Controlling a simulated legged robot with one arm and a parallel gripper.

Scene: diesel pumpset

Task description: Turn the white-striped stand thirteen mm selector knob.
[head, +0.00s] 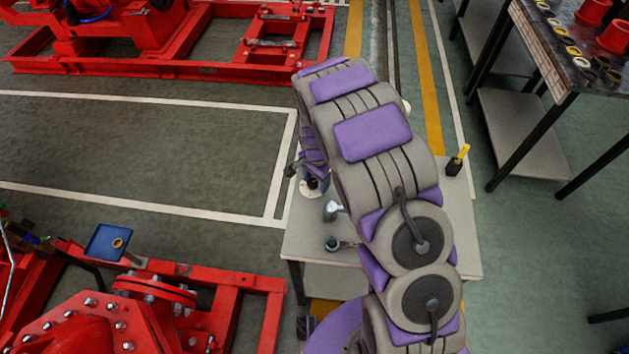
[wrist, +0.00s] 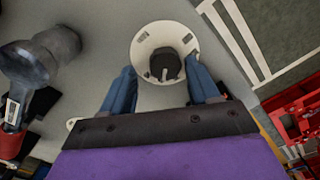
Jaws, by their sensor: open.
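The selector knob (wrist: 165,66) is dark, with a pale line visible on it. It sits in the middle of a round white dial stand (wrist: 146,41). In the head view the dark knob (head: 312,183) shows beside my arm, near the left edge of a grey table (head: 300,245). In the wrist view my gripper (wrist: 161,76) is open. Its two blue fingers stand on either side of the lower part of the dial, with the knob between them, apart from both fingers. Whether the fingertips reach the knob's height is unclear. My arm partly hides this area in the head view.
A grey knob-like fitting (head: 334,209) and a dark one (head: 335,243) stand close by on the table. A yellow-handled item (head: 457,160) stands at its right. Red machinery (head: 130,320) lies lower left. A large grey fitting (wrist: 42,58) is left of the gripper.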

